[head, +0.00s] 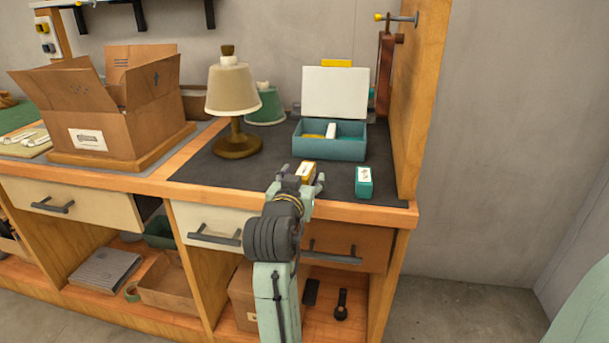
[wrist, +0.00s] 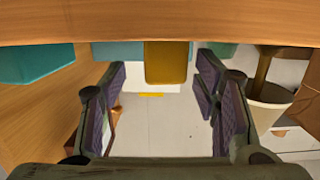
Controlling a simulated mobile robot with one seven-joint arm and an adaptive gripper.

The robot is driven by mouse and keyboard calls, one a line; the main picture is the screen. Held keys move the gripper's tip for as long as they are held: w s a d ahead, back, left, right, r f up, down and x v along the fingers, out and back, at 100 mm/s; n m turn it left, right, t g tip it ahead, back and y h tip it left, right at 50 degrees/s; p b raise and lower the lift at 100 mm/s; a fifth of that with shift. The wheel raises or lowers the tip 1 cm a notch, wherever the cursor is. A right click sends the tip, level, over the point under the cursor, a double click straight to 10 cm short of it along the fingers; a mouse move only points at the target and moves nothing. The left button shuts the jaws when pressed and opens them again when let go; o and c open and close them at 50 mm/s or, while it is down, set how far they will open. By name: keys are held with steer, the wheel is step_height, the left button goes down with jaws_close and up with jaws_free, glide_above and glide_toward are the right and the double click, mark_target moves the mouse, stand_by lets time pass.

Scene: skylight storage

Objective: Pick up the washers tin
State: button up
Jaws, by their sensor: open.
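A small yellow tin (head: 307,171) with a white label on top sits near the front edge of the dark bench mat. A teal tin (head: 363,183) with a white label stands to its right. The labels are too small to read, so I cannot tell which is the washers tin. My gripper (head: 301,178) is open at the bench's front edge, right at the yellow tin and partly hiding it. In the wrist view, the yellow tin (wrist: 166,62) shows between the spread fingers (wrist: 163,82), near their tips, with space on both sides. The teal tin (wrist: 35,62) is well outside the fingers.
An open teal box (head: 330,147) with a raised white lid stands behind the tins. A lamp (head: 233,105) stands at the left, with a wooden side panel (head: 416,100) at the right. A cardboard box (head: 100,110) is farther left. Bare mat lies between lamp and tins.

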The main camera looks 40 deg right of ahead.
mark_target(305, 169)
steer(key=x, duration=0.4)
steer(key=shift+w+f+p, duration=0.1)
steer(key=shift+w+p, duration=0.1)
steer(key=shift+p, duration=0.2)
steer(key=shift+c, duration=0.3)
jaws_close()
